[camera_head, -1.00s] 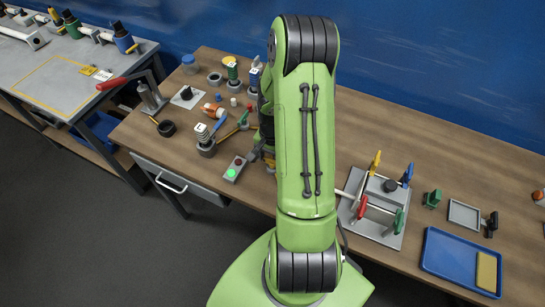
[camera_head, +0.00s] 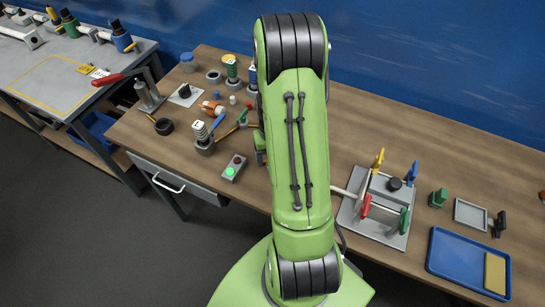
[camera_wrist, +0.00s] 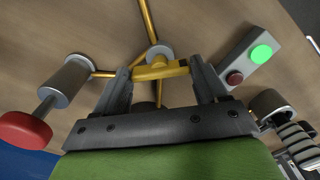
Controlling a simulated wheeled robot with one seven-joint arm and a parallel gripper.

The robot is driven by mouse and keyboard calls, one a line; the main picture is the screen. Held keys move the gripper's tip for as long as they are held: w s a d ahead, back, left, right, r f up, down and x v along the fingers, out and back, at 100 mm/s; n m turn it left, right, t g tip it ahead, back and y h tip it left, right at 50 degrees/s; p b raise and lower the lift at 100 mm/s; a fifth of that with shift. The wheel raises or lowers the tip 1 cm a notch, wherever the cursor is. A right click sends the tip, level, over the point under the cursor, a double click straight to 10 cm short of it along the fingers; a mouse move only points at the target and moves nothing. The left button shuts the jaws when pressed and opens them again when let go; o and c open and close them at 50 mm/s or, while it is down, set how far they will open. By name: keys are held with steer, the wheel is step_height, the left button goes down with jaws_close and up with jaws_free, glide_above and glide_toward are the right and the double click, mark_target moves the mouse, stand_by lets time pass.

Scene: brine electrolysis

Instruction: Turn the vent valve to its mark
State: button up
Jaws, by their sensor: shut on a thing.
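In the wrist view the vent valve's yellow bar handle (camera_wrist: 160,70) lies across a round grey hub on brass-coloured pipes. My gripper (camera_wrist: 160,68) has one grey finger at each end of this handle and is shut on it. The handle lies nearly crosswise in the wrist view, its right end slightly higher. I cannot make out the valve's mark. In the head view my green arm hides the valve and my gripper.
A grey box (camera_head: 233,168) with a lit green lamp and a red button stands close right of the valve in the wrist view. A red-ended grey cylinder (camera_wrist: 64,80) is at left there. Clamp fixture (camera_head: 374,211) and blue tray (camera_head: 468,262) stand right of my arm.

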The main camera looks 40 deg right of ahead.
steer(key=n+b, duration=0.1)
steer(key=n, duration=0.3)
steer(key=shift+w+n, duration=0.1)
steer(key=shift+n, duration=0.2)
steer(key=shift+n+b, duration=0.75)
steer(key=shift+n, duration=1.75)
steer(key=shift+r, duration=0.1)
steer(key=o, duration=1.1)
steer(key=shift+c, duration=0.2)
step_height(320, 180, up, 16)
steer(key=p, duration=0.3)
steer(key=shift+f, duration=0.2)
